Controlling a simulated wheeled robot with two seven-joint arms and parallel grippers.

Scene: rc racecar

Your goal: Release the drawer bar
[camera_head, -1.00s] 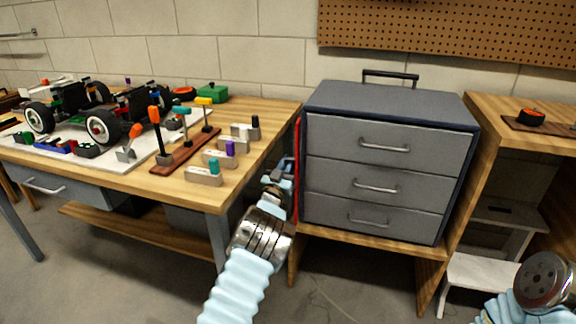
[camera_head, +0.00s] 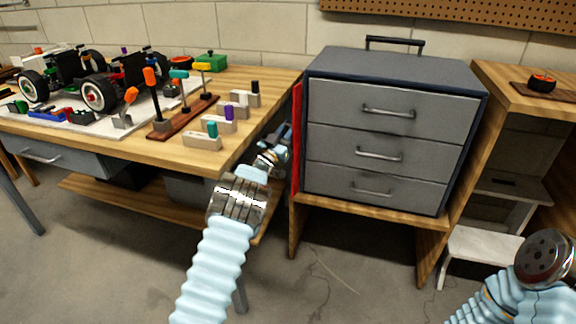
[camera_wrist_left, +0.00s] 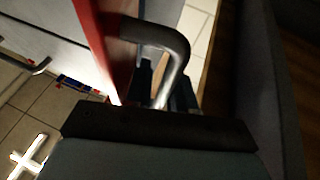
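The red drawer bar (camera_head: 297,138) stands upright along the left side of the grey drawer cabinet (camera_head: 390,110). In the left wrist view the red bar (camera_wrist_left: 105,45) carries a dark, bent metal handle (camera_wrist_left: 172,40). My left gripper (camera_head: 279,143) is beside the bar, between the workbench and the cabinet. In the wrist view my left gripper (camera_wrist_left: 165,88) appears open. Its dark fingertips stand apart around the lower end of the handle, with a gap showing; contact is unclear. My right arm shows at the lower right, but its gripper fingers are outside the picture.
The wooden workbench (camera_head: 150,145) is close on the left, holding a toy car (camera_head: 100,80), a tool rack (camera_head: 185,117) and several small blocks. The cabinet sits on a wooden stand (camera_head: 345,207). A wooden shelf unit (camera_head: 490,85) stands at right.

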